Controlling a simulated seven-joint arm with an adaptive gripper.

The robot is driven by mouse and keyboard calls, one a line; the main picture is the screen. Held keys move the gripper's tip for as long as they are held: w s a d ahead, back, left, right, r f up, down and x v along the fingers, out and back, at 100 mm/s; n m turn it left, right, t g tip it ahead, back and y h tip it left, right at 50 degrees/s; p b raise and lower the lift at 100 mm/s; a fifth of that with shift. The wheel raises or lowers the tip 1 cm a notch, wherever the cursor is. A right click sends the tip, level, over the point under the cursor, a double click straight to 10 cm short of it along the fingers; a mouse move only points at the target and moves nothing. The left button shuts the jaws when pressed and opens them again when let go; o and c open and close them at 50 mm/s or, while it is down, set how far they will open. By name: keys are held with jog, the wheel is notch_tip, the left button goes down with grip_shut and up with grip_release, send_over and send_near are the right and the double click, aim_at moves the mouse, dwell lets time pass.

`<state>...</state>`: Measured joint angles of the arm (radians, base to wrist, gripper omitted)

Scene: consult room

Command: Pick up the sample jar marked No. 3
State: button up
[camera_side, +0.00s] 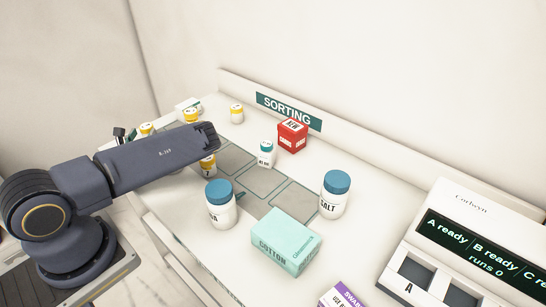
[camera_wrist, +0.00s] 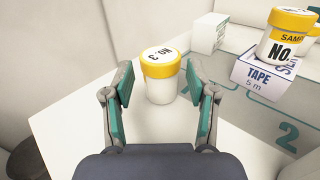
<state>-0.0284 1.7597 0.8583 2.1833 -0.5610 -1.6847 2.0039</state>
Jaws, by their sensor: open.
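The sample jar marked No. 3 (camera_wrist: 161,88) is white with a yellow lid and stands upright in the wrist view. Its number reads upside down on the lid. My gripper (camera_wrist: 159,72) is open, with one green-padded finger on each side of the jar in the picture. A gap shows on both sides, and neither finger appears to touch it. I cannot tell how deep the jar sits between the fingers. In the side view my arm hides the gripper, and I cannot tell which of the yellow-lidded jars there is No. 3.
In the wrist view another yellow-lidded jar (camera_wrist: 286,38) stands on a tape box (camera_wrist: 262,76) at right, with a white box (camera_wrist: 208,33) behind. The side view shows blue-lidded jars (camera_side: 335,197), a red box (camera_side: 292,137), a cotton box (camera_side: 286,242) and a display unit (camera_side: 470,250).

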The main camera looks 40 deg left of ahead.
aim_at(149, 124)
jog(key=x, duration=0.6)
jog(key=shift+w+a+r, duration=0.1)
jog(key=shift+w+a, duration=0.05)
grip_shut()
dwell(0.5)
